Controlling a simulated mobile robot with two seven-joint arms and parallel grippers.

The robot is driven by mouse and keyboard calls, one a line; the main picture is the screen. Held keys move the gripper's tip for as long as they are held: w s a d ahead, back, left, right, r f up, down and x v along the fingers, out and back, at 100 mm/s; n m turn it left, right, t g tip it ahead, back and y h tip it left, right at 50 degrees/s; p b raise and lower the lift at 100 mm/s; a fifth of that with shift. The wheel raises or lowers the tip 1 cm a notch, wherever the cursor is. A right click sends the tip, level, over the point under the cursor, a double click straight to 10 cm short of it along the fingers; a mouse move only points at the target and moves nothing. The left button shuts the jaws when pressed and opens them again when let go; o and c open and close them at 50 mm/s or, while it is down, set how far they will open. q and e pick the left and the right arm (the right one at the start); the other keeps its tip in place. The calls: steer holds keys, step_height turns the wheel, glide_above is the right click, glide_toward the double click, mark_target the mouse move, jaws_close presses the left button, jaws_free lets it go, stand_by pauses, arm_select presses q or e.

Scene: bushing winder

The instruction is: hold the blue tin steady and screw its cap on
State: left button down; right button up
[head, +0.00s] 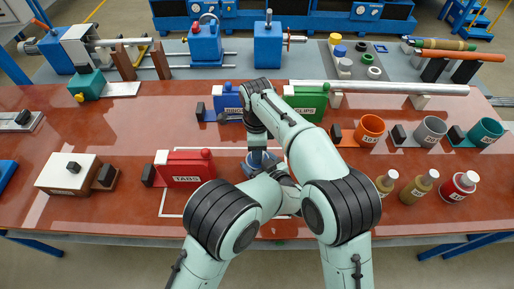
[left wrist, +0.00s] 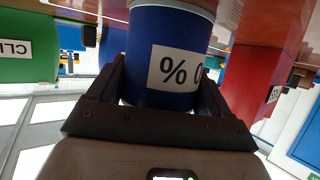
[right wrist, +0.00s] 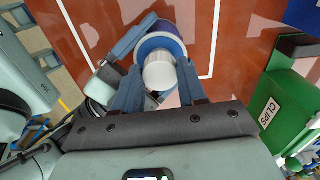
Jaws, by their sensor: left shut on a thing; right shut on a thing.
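The blue tin (head: 248,169) stands on the red-brown table near the front middle, partly hidden by my arms in the head view. In the left wrist view the tin (left wrist: 150,30) fills the space between the fingers of my left gripper (left wrist: 163,85), which is shut on its side; a white label with "%" faces the camera. My right gripper (head: 258,150) points down over the tin. In the right wrist view the right gripper (right wrist: 159,75) is shut on a whitish cap (right wrist: 158,72), in line with the tin's pale rim (right wrist: 150,42). I cannot tell whether cap and tin touch.
A red box (head: 187,168) stands left of the tin. A blue box (head: 228,98) and a green CLIPS box (head: 308,101) stand behind it. Bottles (head: 416,187) and cups (head: 370,130) stand at the right. A white-topped box (head: 68,172) is at the left.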

steer(key=m, duration=0.5)
steer(key=shift+w, duration=0.1)
steer(key=m, duration=0.6)
steer(key=shift+d+m, duration=0.1)
steer(key=shift+m, duration=0.2)
steer(key=o, duration=1)
steer(key=shift+r, duration=2.2)
steer(key=shift+c, duration=0.4)
